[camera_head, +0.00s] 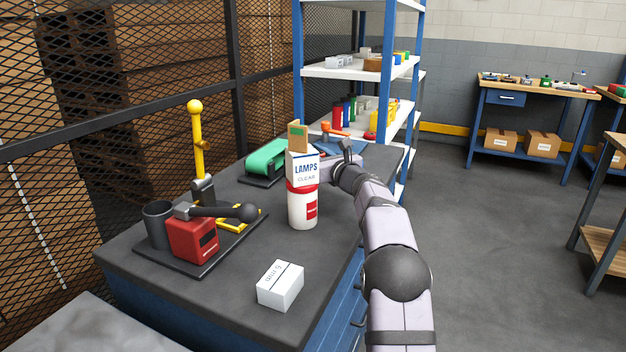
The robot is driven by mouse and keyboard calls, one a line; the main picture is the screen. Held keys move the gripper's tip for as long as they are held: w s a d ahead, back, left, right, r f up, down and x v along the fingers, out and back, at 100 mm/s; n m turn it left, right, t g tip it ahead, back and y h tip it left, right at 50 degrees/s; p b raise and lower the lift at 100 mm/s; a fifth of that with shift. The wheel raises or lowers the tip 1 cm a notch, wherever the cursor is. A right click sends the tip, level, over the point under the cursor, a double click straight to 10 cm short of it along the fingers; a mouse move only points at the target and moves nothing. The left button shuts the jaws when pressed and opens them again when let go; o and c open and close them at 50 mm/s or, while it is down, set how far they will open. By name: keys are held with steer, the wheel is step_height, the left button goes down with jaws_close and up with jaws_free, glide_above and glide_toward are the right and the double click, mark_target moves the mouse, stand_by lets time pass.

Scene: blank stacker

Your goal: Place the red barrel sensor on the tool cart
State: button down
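My arm reaches from the lower right to the far end of the worktop. The dark-topped blue drawer unit (235,300) may be the tool cart; no label shows.
A white bottle (302,208) and a LAMPS box (302,168) stand left of my arm. A white carton (280,285) lies nearer. A black tray (160,262) carries a red device (193,238). A green-topped device (266,156) is behind. Shelving (335,70) stands beyond.

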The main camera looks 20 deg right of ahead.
steer(key=shift+f+b, duration=0.85)
steer(key=shift+f, duration=2.1)
steer(key=shift+f, duration=0.15)
steer(key=c, duration=1.5)
jaws_free()
steer(key=shift+r, duration=0.25)
steer(key=shift+s+d+f, duration=0.1)
steer(key=shift+s+f, duration=0.05)
steer(key=shift+s, duration=0.4)
steer(key=s+b, duration=0.1)
steer(key=s, duration=0.2)
steer(key=s+d, duration=0.1)
steer(key=s, duration=0.3)
steer(key=s+b, duration=0.1)
steer(key=s, duration=0.3)
steer(key=shift+d+b, duration=0.2)
steer(key=shift+b, duration=0.1)
